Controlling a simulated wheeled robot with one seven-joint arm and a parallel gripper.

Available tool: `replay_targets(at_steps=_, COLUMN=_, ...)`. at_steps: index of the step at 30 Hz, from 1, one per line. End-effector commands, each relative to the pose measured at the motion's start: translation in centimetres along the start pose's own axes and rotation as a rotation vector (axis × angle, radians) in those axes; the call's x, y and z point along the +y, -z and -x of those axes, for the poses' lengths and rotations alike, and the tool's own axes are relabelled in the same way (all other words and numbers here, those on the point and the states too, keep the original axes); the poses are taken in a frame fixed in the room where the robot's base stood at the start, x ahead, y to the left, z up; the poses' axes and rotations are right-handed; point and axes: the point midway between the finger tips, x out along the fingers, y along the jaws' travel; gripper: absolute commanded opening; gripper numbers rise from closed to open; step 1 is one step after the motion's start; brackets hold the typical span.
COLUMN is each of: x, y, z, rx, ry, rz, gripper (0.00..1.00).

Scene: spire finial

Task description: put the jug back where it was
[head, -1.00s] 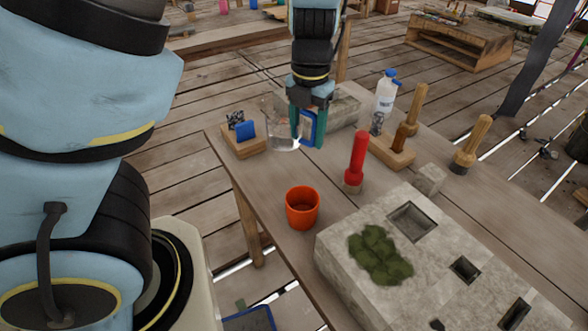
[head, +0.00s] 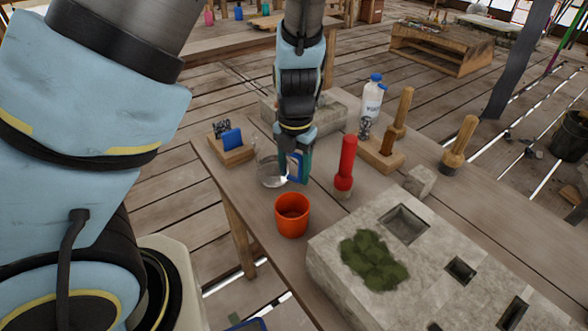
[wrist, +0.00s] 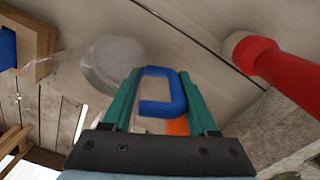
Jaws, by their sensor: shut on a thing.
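The jug (head: 268,172) is a clear vessel with a blue handle. In the head view it is over the worktable (head: 240,185), between the wooden block at left and the orange cup. My gripper (head: 298,168) points down and is shut on the jug's handle, with the jug to its left. In the wrist view the blue handle (wrist: 160,107) sits between the teal fingers, and the clear body (wrist: 118,62) lies beyond it. I cannot tell whether the jug's base touches the tabletop.
An orange cup (head: 292,214) stands in front of the jug. A red-handled tool (head: 346,165) stands to the right. A wooden block (head: 232,150) with a blue item is at left. A stone block (head: 335,250) with moss, a bottle (head: 371,102) and wooden-handled tools (head: 460,142) are farther right.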

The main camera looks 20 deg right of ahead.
Motion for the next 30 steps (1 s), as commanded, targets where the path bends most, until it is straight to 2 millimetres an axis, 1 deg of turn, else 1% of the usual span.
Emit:
replay_targets(at_steps=3, x=0.0, y=0.0, z=-0.3, rx=0.000, ry=0.000, rz=0.000, gripper=0.00)
replay_targets(at_steps=4, x=0.0, y=0.0, z=-0.3, rx=0.000, ry=0.000, rz=-0.001, gripper=0.62)
replay_targets(at_steps=11, x=0.0, y=0.0, z=-0.2, rx=0.000, ry=0.000, rz=-0.001, gripper=0.88)
replay_targets(at_steps=18, x=0.0, y=0.0, z=-0.2, rx=0.000, ry=0.000, rz=0.000, gripper=0.89)
replay_targets(at_steps=22, x=0.0, y=-0.1, z=0.6, rx=-0.002, ry=0.000, rz=-0.001, gripper=0.89)
replay_targets(at_steps=26, x=-0.1, y=-0.1, z=2.7, rx=-0.004, ry=0.000, rz=-0.004, gripper=0.89)
replay_targets(at_steps=30, x=-0.1, y=-0.1, z=5.8, rx=-0.005, ry=0.001, rz=-0.005, gripper=0.89)
